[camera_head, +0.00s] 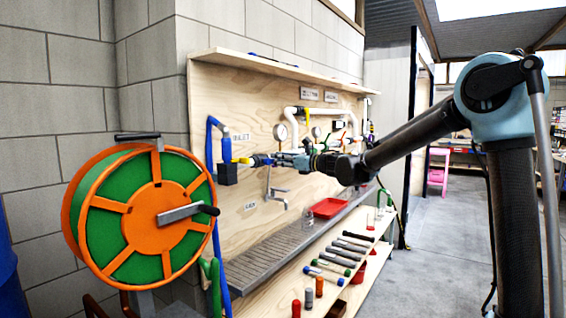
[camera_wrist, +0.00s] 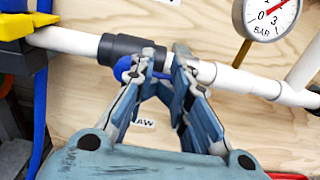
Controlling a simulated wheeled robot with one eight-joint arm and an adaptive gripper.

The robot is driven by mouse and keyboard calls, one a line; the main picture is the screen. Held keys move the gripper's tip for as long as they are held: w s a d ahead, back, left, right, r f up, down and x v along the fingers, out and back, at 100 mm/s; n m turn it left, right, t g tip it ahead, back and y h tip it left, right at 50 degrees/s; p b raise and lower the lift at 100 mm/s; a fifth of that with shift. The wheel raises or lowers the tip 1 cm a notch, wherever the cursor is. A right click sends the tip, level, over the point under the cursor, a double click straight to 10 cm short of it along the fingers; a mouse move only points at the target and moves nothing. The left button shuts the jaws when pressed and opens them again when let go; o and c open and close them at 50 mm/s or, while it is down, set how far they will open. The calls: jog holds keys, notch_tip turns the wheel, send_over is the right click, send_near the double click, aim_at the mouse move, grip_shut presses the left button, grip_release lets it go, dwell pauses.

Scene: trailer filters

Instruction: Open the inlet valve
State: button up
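My gripper (camera_wrist: 164,60) is open, its two blue-grey fingers apart in front of a white pipe (camera_wrist: 70,41). A black valve body (camera_wrist: 118,46) sits on this pipe, just left of the fingertips. A blue rounded handle (camera_wrist: 122,68) shows below it, partly hidden behind the left finger. I cannot tell whether the finger touches it. A yellow handle (camera_wrist: 22,26) is at the upper left, over a blue pipe (camera_wrist: 41,100). In the head view, my gripper (camera_head: 277,159) is at the wooden panel, right of the INLET label (camera_head: 241,137) and a yellow part (camera_head: 251,160).
A pressure gauge (camera_wrist: 268,17) is at the upper right of the wrist view. An orange and green hose reel (camera_head: 150,214) stands at the left. Open floor lies to the right.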

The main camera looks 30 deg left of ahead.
jog(key=o, duration=1.8)
jog(key=shift+a, duration=0.15)
jog(key=s+d, duration=0.1)
jog(key=d, duration=1.1)
jog(key=shift+s, duration=0.3)
